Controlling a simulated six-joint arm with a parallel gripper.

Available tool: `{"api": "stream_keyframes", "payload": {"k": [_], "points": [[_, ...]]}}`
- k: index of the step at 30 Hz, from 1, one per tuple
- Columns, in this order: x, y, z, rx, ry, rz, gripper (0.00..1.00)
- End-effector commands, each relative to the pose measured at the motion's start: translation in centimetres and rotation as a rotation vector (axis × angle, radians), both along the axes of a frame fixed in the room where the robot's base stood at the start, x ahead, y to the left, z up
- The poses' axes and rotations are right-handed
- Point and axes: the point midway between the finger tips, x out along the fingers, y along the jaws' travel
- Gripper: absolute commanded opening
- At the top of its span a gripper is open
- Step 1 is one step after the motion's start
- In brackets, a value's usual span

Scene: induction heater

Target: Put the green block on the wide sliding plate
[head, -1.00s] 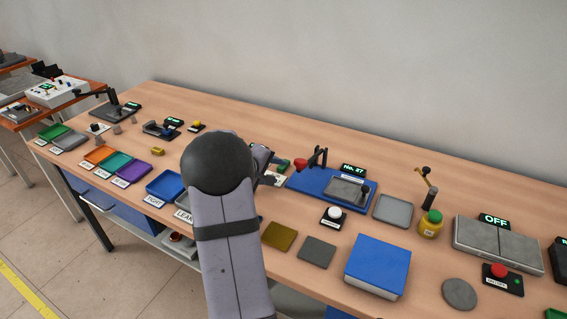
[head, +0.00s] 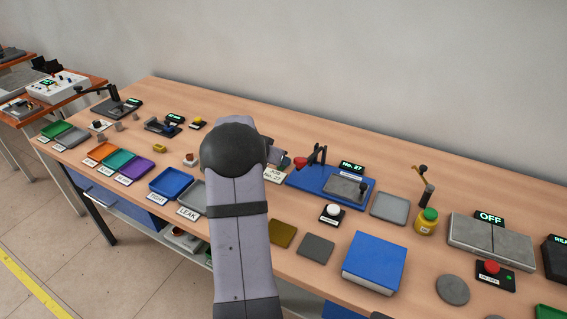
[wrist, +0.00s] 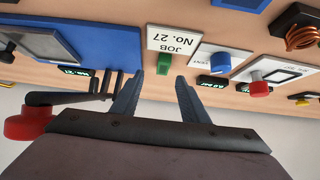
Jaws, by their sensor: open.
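The green block (wrist: 163,66) is small and stands at the edge of the white JOB No. 27 card in the wrist view. My gripper (wrist: 157,88) is open, its two grey fingers on either side of the line to the block. The block lies beyond the fingertips, and nothing is between them. A blue base (head: 310,186) carries a grey plate (head: 346,187), which may be the wide sliding plate; I cannot tell for sure. The base also shows at the upper left of the wrist view (wrist: 110,42). In the head view my arm hides most of the gripper.
A red-knobbed lever (head: 301,163) rises from the blue base, close to my gripper. A blue knob (wrist: 221,62) stands beside the card. A grey tray (head: 389,208), a white button (head: 333,211) and a blue box (head: 374,262) surround the base.

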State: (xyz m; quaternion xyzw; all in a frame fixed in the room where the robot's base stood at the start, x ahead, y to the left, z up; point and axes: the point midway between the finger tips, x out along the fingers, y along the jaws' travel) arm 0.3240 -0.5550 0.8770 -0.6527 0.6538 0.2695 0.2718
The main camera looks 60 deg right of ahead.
Motion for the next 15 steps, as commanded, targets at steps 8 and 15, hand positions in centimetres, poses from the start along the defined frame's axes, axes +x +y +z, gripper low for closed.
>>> {"api": "stream_keyframes", "payload": {"k": [8, 15], "points": [[0.0, -0.7, -0.7, 0.000, 0.001, 0.001, 0.41], [0.2, -1.6, -1.6, 0.002, 0.004, 0.001, 0.41]]}}
